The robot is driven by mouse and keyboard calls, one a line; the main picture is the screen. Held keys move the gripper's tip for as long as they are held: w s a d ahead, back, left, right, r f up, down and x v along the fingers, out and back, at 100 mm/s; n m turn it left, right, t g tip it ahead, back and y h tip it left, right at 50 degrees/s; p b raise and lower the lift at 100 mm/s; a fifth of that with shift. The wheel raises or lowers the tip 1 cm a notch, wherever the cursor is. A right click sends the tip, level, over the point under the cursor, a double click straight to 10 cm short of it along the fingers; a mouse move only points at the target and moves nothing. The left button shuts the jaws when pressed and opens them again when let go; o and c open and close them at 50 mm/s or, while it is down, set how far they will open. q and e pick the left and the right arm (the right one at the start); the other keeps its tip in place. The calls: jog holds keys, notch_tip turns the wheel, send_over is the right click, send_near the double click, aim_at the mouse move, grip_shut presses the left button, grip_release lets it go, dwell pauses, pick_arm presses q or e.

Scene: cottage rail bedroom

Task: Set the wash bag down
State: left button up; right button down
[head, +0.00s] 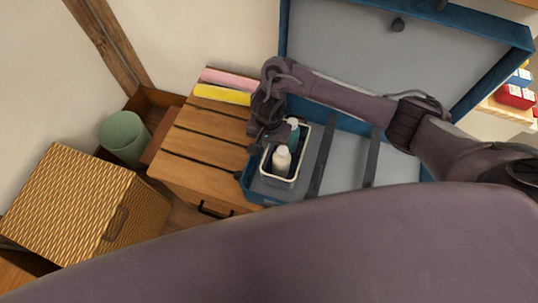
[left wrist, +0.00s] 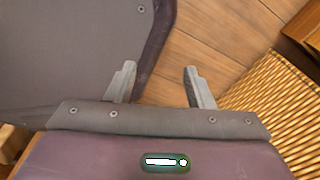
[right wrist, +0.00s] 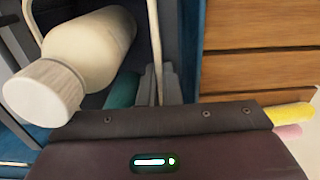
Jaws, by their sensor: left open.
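The wash bag (head: 277,181) is an open, white-rimmed holder with a cream bottle (head: 281,161) and a teal bottle (head: 294,130) in it. It is within the left end of the open blue suitcase (head: 247,185); whether its base touches the suitcase floor I cannot tell. My right gripper (head: 264,143) is at the bag's left side. In the right wrist view its fingers (right wrist: 160,88) are close together on the bag's pale rim (right wrist: 157,35), beside the large cream bottle (right wrist: 85,62). My left gripper (left wrist: 160,85) is open and empty above the floor.
The suitcase stands on a slatted wooden bench (head: 200,148) with pink (head: 228,79) and yellow (head: 221,95) rolls on it. Dark straps (head: 321,160) cross the suitcase. A wicker box (head: 85,205) and green bin (head: 124,138) stand left. The raised lid (head: 400,50) is behind.

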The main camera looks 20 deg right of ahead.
jog(key=shift+w+f, duration=0.1)
jog(key=shift+f, duration=0.45)
notch_tip(320, 180, down, 2)
jog(key=shift+f+b, duration=0.25)
jog(key=shift+b, duration=0.35)
jog(key=shift+f, duration=0.7)
jog(key=c, duration=2)
grip_release()
jog(key=shift+f, duration=0.15)
pick_arm(q)
jog(key=shift+w+d+f, duration=0.1)
jog(key=shift+w+f, duration=0.2)
jog(key=shift+f, duration=0.3)
pick_arm(e)
jog(key=o, duration=0.4)
